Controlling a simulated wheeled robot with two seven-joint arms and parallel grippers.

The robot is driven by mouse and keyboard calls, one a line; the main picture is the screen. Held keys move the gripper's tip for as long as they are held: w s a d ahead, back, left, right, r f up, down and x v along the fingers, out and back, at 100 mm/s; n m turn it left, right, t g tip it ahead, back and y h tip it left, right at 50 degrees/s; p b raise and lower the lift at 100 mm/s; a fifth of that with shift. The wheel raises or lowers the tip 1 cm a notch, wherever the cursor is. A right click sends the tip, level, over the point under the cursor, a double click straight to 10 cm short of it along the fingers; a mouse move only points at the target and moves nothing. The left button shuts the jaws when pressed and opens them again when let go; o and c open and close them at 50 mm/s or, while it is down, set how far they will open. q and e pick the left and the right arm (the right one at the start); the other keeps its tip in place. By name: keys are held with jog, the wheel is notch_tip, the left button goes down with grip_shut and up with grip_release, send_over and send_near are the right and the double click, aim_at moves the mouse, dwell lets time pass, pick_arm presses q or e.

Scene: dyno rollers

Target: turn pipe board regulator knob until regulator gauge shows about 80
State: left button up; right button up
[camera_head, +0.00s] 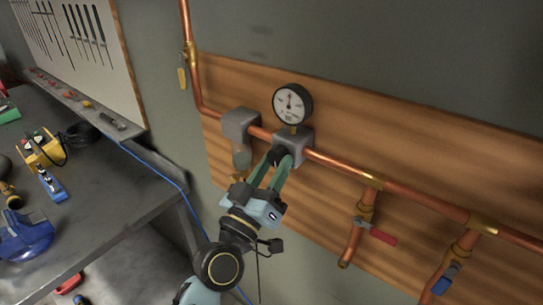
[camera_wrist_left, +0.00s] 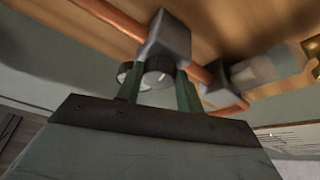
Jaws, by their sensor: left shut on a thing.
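The regulator is a grey block (camera_head: 299,146) on the copper pipe of the wooden pipe board (camera_head: 225,170). Its round white gauge (camera_head: 292,104) stands above it, with a dark needle near upright; the numbers are too small to read. The black regulator knob (camera_head: 275,155) faces out from the block. My left gripper (camera_head: 279,163) is shut on the knob, with its green fingers on either side. The knob (camera_wrist_left: 157,75) also shows between the fingers in the left wrist view, in front of the grey block (camera_wrist_left: 168,38). My right gripper is not in view.
A grey filter unit (camera_head: 240,125) sits just left of the regulator. Valves with a red handle (camera_head: 382,237) and a blue handle (camera_head: 441,286) hang at the lower right. A workbench (camera_head: 110,195) with tools and a blue vise (camera_head: 27,235) stands at left.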

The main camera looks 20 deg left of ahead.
pick_arm(q)
jog(key=shift+d+r+n+y+p, duration=0.15)
jog(key=shift+n+y+p, duration=0.75)
jog(key=shift+n, duration=0.6)
jog(key=o, duration=1)
jog(key=b+v, duration=0.4)
jog(key=v, duration=0.9)
jog(key=shift+s, duration=0.2)
